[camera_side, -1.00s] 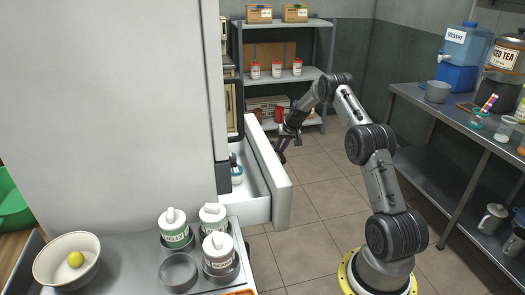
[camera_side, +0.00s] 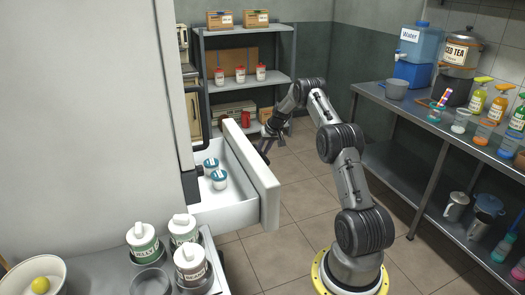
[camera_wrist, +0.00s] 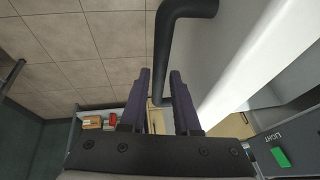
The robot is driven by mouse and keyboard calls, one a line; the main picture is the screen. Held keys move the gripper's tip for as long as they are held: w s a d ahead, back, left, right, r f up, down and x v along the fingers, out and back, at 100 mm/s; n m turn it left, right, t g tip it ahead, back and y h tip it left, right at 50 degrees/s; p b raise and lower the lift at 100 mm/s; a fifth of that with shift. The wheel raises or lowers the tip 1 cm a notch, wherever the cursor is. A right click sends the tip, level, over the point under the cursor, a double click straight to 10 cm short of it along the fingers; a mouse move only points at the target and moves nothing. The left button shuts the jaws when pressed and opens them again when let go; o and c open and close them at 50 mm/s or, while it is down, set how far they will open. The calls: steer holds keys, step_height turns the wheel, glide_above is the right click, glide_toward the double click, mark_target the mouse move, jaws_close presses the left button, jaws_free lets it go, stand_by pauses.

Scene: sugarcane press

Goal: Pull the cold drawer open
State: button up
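The white cold drawer (camera_side: 226,217) is pulled well out of the tall white cabinet in the side view, and two jars with teal lids (camera_side: 215,174) show inside. My gripper (camera_side: 264,149) is at the outer face of the drawer front (camera_side: 262,187), near its far end. In the wrist view, the black bar handle (camera_wrist: 170,45) runs down between the two fingertips of my gripper (camera_wrist: 159,76), and the fingers close around it. The side view hides the handle behind the drawer front.
A counter with labelled shaker bottles (camera_side: 184,230) and a bowl (camera_side: 32,277) stands at the front left. Metal shelves (camera_side: 247,80) stand at the back. A steel table (camera_side: 440,125) with dispensers and bottles is on the right. The tiled floor (camera_side: 305,200) beside the drawer is clear.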

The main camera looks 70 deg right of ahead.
steer(key=shift+o, duration=1.2)
steer(key=v, duration=1.3)
steer(key=shift+s+r, duration=0.15)
steer(key=shift+r, duration=0.2)
